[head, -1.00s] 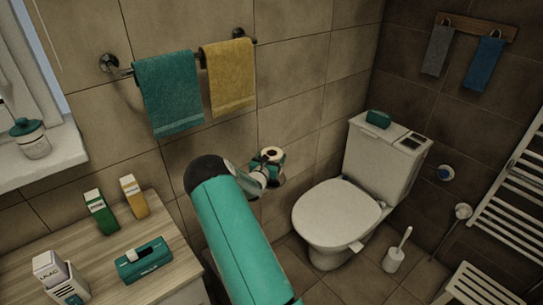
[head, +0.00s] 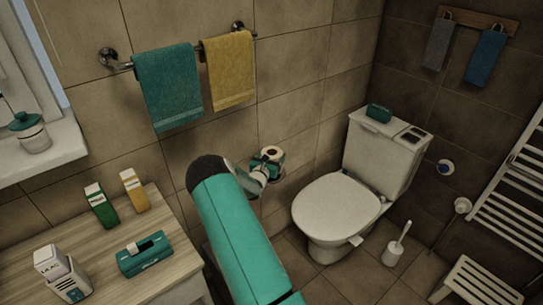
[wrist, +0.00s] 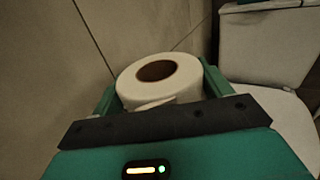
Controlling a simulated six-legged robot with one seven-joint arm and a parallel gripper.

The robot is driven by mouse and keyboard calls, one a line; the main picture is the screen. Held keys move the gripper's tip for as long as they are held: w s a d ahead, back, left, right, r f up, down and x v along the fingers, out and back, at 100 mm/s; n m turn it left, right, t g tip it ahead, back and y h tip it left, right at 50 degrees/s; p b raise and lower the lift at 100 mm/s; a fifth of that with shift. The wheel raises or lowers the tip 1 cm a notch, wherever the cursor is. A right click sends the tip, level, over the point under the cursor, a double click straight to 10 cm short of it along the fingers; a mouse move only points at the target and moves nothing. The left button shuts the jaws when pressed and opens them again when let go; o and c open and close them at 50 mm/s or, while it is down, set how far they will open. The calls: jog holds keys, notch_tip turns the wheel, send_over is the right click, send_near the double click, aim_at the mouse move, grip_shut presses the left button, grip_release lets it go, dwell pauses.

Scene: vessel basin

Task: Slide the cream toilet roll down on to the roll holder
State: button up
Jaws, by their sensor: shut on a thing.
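The cream toilet roll (head: 272,152) is upright in my gripper (head: 267,160), close to the tiled wall and left of the toilet. The wrist view shows the roll (wrist: 165,88) from above, with its dark brown core hole facing up. A green finger of my gripper (wrist: 160,86) stands on each side of the roll, shut on it. A small grey metallic part, perhaps of the roll holder (head: 281,174), shows just below and right of the roll. The rest of the holder is hidden, so I cannot tell whether the roll touches it.
The toilet (head: 337,210) stands to the right, with a brush (head: 394,250) beside it. A teal towel (head: 168,90) and a yellow towel (head: 231,70) hang on a rail above. A wooden counter (head: 105,236) with boxes is at left.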

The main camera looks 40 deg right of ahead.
jog(key=o, duration=1)
jog(key=shift+o, duration=0.2)
jog(key=shift+a, duration=0.1)
jog(key=v, duration=1.3)
jog(key=shift+s+a, duration=0.15)
jog(key=shift+a, duration=0.1)
jog(key=shift+r, duration=0.15)
